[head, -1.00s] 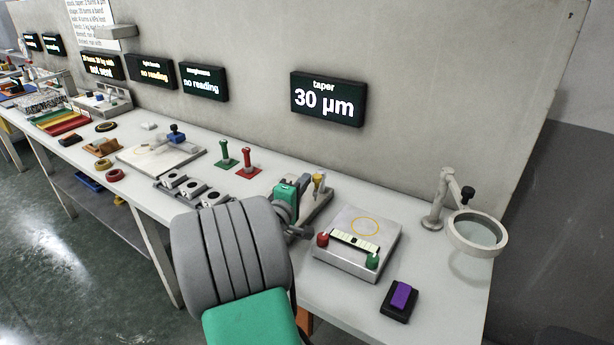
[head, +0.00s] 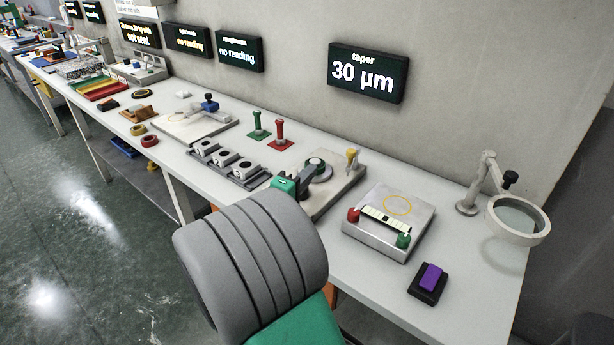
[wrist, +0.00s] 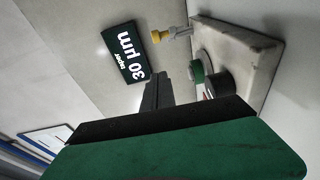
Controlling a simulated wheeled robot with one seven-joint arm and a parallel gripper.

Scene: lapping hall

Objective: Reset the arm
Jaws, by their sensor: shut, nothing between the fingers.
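My gripper (head: 307,172) shows in the head view at the end of my arm, above the front edge of the bench near a grey plate (head: 345,185) that carries a round part and a yellow-topped peg (head: 351,158). In the wrist view my gripper (wrist: 158,80) is shut, its dark fingers together with nothing between them. The same plate (wrist: 255,45) lies to the right there, with the yellow peg (wrist: 162,36) and a green-topped round part (wrist: 197,70). I see no contact between the fingers and these parts, though my arm hides some of the plate.
The bench (head: 455,270) runs along the wall. A metal block (head: 378,242) with red and green knobs, a purple button (head: 430,278) and a ring magnifier (head: 518,220) stand right. Left are a three-holder rack (head: 228,163) and green and red pegs (head: 280,133). A display (head: 367,73) reads taper 30 µm.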

